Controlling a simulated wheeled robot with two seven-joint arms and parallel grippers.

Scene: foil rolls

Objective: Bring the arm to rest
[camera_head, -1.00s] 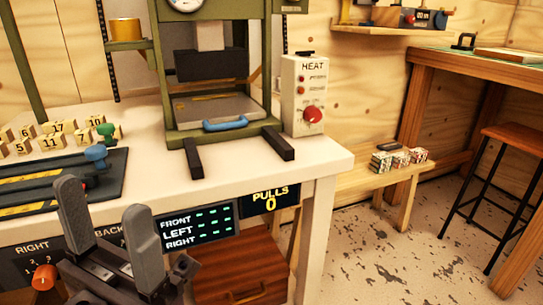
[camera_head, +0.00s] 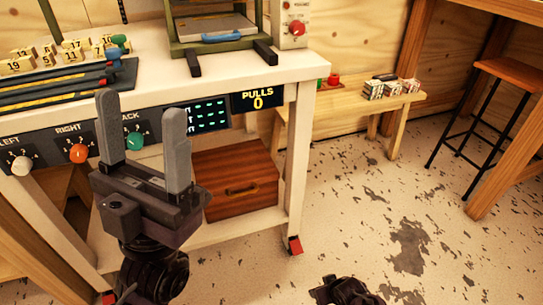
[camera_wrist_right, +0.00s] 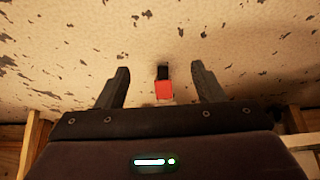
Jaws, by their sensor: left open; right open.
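My left gripper (camera_head: 142,140) is in the head view, in front of the white workbench (camera_head: 165,82). Its two grey fingers point up and stand apart, with nothing between them. My right gripper (camera_wrist_right: 162,88) shows in the right wrist view, with its two dark fingers apart and empty. Speckled floor fills the view past those fingers, and a red block-like foot (camera_wrist_right: 163,90) shows between them, beyond. In the head view a dark part of my right arm (camera_head: 345,291) shows at the bottom edge; its fingers cannot be made out there.
The press (camera_head: 215,28) stands on the workbench, with numbered blocks (camera_head: 62,52) at the left. Coloured knobs (camera_head: 78,153) line the bench front. A low bench (camera_head: 350,110) and a stool (camera_head: 505,72) stand right. Floor (camera_head: 360,210) is clear.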

